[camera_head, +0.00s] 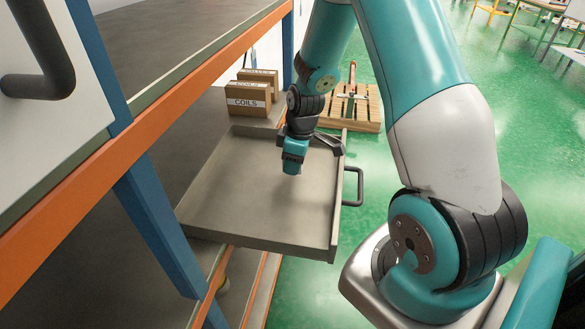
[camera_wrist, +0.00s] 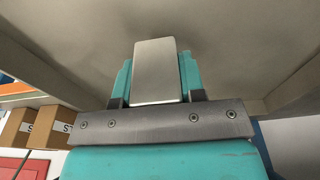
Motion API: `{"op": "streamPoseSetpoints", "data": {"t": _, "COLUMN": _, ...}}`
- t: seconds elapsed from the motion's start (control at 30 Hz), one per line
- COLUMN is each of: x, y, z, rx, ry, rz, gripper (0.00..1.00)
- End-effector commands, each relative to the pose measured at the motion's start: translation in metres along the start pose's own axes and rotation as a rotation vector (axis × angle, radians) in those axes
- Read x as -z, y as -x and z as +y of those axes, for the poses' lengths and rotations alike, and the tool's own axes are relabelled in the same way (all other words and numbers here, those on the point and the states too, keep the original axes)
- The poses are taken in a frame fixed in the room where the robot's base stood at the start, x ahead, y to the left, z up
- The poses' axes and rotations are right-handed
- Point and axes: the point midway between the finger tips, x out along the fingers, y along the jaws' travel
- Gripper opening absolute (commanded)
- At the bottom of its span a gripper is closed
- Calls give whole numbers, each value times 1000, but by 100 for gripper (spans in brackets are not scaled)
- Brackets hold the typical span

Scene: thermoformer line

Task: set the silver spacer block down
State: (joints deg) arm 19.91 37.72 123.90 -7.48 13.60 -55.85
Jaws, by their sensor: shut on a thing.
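The silver spacer block (camera_wrist: 155,72) is a plain, light grey block between the two teal fingers in the wrist view. My gripper (camera_head: 293,158) is shut on it. In the head view my gripper points down inside the open grey drawer (camera_head: 225,198), toward its handle side. Only a small pale end of the block shows below the fingers there. The drawer floor fills the background of the wrist view. I cannot tell whether the block touches it.
The drawer has low walls and a dark handle (camera_head: 357,187) on its right side. Its floor around my gripper is bare. Cardboard boxes (camera_head: 248,98), one labelled COILS, stand behind it. An orange-edged shelf (camera_head: 165,130) runs above left. A wooden pallet (camera_head: 360,112) lies beyond.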

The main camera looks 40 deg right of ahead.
Motion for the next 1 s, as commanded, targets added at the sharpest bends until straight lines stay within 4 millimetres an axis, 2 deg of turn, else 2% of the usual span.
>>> {"op": "streamPoseSetpoints", "data": {"t": 0.17, "x": -4, "y": -23, "z": 0, "rx": 2, "ry": 0, "rz": -1, "gripper": 10}}
{"op": "streamPoseSetpoints", "data": {"t": 0.53, "x": -5, "y": -29, "z": 0, "rx": 0, "ry": 0, "rz": -1, "gripper": 10}}
{"op": "streamPoseSetpoints", "data": {"t": 0.57, "x": -5, "y": -29, "z": 0, "rx": 1, "ry": 0, "rz": -1, "gripper": 39}}
{"op": "streamPoseSetpoints", "data": {"t": 0.67, "x": -4, "y": -28, "z": 0, "rx": 1, "ry": 0, "rz": -1, "gripper": 62}}
{"op": "streamPoseSetpoints", "data": {"t": 1.0, "x": -4, "y": -22, "z": 0, "rx": 0, "ry": -1, "rz": 0, "gripper": 63}}
